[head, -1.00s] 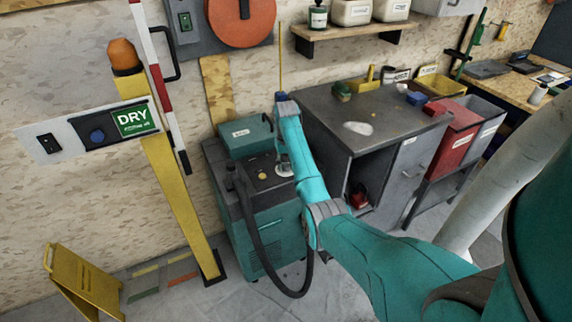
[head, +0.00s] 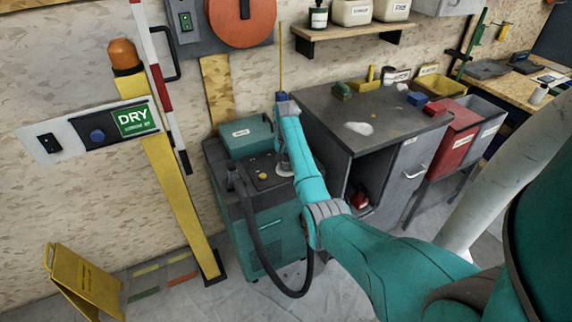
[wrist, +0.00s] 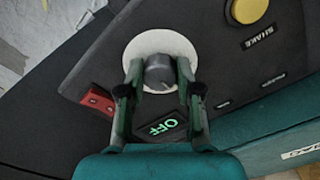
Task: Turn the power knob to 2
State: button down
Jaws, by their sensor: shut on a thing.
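The power knob (wrist: 159,72) is a dark grey round knob on a white disc (wrist: 158,45) on the dark panel of a teal machine (head: 262,216). In the wrist view my gripper (wrist: 158,80) has a finger on each side of the knob and is shut on it. A small display (wrist: 160,127) below the knob reads "OFF" in green. I cannot make out the knob's pointer or number marks. In the head view my arm hides the knob, and part of the white disc (head: 284,169) shows beside the arm.
A yellow button (wrist: 250,10) and a red switch (wrist: 97,101) sit on the same panel. A black hose (head: 262,250) loops down the machine's front. A grey cabinet (head: 400,135) stands close on the right. A yellow post (head: 180,205) stands left.

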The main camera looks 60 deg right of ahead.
aim_at(286, 165)
jog(key=c, duration=0.8)
grip_release()
jog(key=shift+o, duration=0.2)
jog(key=shift+r, duration=3.75)
